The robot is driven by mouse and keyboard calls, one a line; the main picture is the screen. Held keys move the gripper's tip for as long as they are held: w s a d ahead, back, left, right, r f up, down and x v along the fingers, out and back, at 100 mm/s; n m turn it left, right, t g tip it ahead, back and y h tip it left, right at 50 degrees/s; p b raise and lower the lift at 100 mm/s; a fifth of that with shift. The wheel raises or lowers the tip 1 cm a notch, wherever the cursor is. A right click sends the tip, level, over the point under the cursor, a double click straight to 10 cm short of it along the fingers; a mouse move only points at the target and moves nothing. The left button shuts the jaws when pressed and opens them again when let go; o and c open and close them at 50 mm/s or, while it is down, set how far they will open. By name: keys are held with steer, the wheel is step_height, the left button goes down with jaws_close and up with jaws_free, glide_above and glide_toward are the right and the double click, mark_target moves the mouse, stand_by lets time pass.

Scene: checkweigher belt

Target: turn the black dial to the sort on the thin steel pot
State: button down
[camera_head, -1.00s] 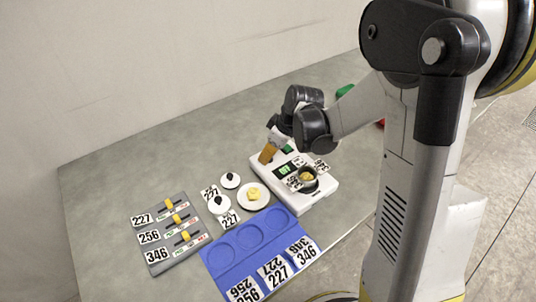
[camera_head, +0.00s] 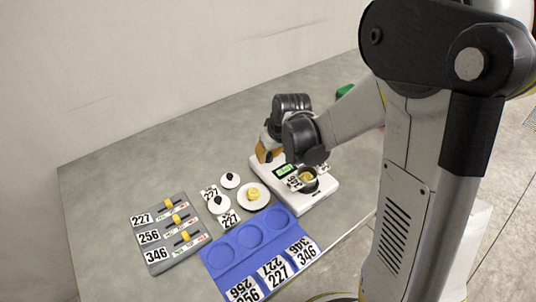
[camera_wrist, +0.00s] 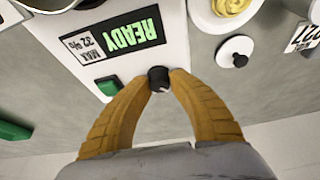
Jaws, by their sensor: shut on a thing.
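The black dial (camera_wrist: 158,79) sits on the white checkweigher (camera_wrist: 160,120), beside its display (camera_wrist: 115,35), which reads "READY" and "MAX 32 %". My gripper (camera_wrist: 159,76) is shut on the dial, with a yellow-brown fingertip on each side of it. In the head view my gripper (camera_head: 263,156) is at the far left end of the checkweigher (camera_head: 318,201). The thin steel pot (camera_head: 316,184) stands on the checkweigher with yellow contents inside. Only part of its rim shows at the upper left of the wrist view.
A white dish with yellow contents (camera_head: 244,199) and two white lids with black knobs (camera_head: 230,180) stand left of the checkweigher. A blue tray (camera_head: 222,254) with number cards and a grey slider board (camera_head: 155,257) lie nearer. A green block (camera_wrist: 14,131) is by the checkweigher.

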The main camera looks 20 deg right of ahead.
steer(key=shift+m+h, duration=0.7)
steer(key=shift+m, duration=1.2)
steer(key=c, duration=1.1)
jaws_free()
steer(key=shift+f, duration=0.1)
steer(key=shift+c, duration=0.2)
steer(key=v, duration=1.2)
steer(key=shift+s, duration=0.1)
